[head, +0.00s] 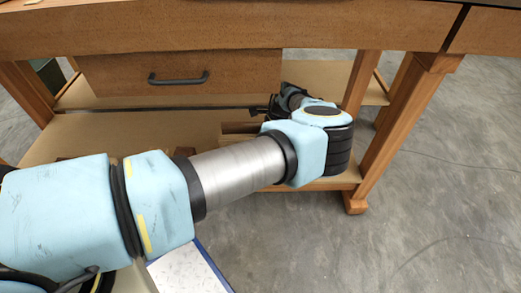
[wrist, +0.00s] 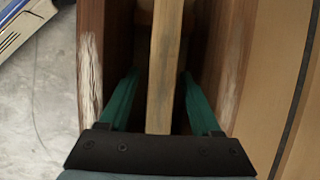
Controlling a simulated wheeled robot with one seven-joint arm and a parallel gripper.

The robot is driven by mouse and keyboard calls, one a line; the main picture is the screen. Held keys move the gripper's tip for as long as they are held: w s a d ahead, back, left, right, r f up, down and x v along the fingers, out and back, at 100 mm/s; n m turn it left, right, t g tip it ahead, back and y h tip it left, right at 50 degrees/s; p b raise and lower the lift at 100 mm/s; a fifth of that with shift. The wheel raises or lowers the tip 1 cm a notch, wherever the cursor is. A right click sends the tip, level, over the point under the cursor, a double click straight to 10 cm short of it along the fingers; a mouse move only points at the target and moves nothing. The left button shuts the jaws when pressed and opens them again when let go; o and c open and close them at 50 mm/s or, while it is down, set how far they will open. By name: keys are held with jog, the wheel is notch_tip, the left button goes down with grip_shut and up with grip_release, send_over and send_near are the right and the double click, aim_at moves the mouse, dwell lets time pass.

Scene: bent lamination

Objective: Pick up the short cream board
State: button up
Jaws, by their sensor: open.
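In the wrist view a narrow pale tan board (wrist: 164,45), which looks like the short cream board, stands on edge and runs from the top of the picture down to my gripper. My gripper (wrist: 160,76) is open, with one green finger on each side of this board. Dark gaps show between the fingers and the board, so the jaws are not closed on it. In the head view my arm hides the gripper, and I cannot make out the cream board clearly.
Brown pieces with whitish worn patches flank the gripper closely, one at left (wrist: 90,60) and one at right (wrist: 236,50). The workbench (head: 330,30) has a drawer (head: 180,72) above its lower shelf (head: 130,128), where my arm reaches in. Bench legs (head: 405,120) stand at right; grey floor is open beyond.

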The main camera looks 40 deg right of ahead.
grip_shut()
dwell(0.5)
jog(key=shift+r, duration=0.1)
dwell(0.8)
